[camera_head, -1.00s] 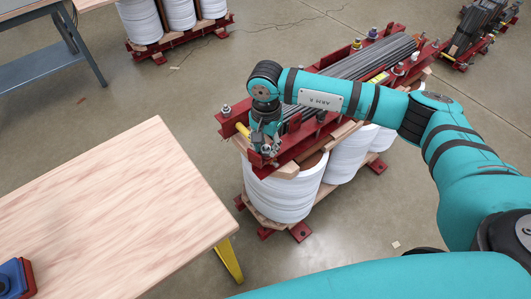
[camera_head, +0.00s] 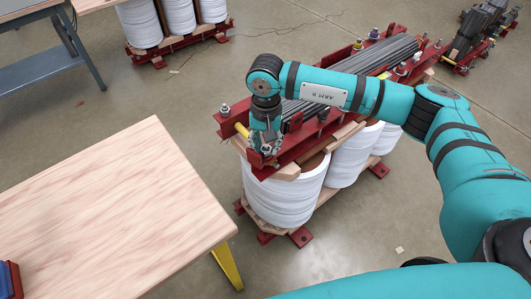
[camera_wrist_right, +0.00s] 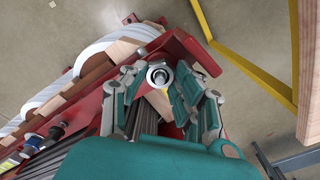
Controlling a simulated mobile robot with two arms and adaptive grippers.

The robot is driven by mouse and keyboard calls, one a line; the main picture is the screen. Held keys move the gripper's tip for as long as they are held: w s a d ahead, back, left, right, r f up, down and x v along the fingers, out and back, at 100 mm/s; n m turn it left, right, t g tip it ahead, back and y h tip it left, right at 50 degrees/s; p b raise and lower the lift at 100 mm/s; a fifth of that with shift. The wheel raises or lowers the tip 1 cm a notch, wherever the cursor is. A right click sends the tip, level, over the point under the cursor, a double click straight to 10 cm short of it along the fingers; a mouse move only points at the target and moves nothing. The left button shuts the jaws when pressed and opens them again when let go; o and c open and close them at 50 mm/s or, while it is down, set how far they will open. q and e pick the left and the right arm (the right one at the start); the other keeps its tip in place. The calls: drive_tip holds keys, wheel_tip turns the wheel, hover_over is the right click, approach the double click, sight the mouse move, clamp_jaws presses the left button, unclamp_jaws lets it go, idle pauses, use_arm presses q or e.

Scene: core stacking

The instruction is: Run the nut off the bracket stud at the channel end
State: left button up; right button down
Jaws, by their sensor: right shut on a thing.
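The red channel (camera_head: 302,150) runs along the top of the core with white coils, and its near end lies under my right gripper (camera_head: 263,157). In the right wrist view, the bracket stud with its nut (camera_wrist_right: 158,76) shows end-on as a bright ring at the channel end. My right gripper (camera_wrist_right: 160,90) has its fingers on either side of it and is shut on the nut. In the head view the gripper hides the stud and nut. My left gripper is not in view.
A wooden-topped table (camera_head: 110,205) with yellow legs stands left of the core, with a floor gap between. Other studs with nuts (camera_head: 224,110) rise from the frame. A blue and red block (camera_head: 10,279) sits on the table's left edge. Another coil unit (camera_head: 180,20) stands behind.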

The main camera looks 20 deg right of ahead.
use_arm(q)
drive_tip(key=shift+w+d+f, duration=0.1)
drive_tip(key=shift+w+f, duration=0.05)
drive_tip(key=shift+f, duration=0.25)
use_arm(e)
drive_tip(key=shift+f+n, duration=0.1)
drive_tip(key=shift+n, duration=0.4)
use_arm(q)
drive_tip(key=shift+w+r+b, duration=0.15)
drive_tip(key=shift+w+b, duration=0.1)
drive_tip(key=shift+b, duration=0.05)
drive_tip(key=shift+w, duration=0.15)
use_arm(e)
drive_tip(key=shift+n, duration=0.3)
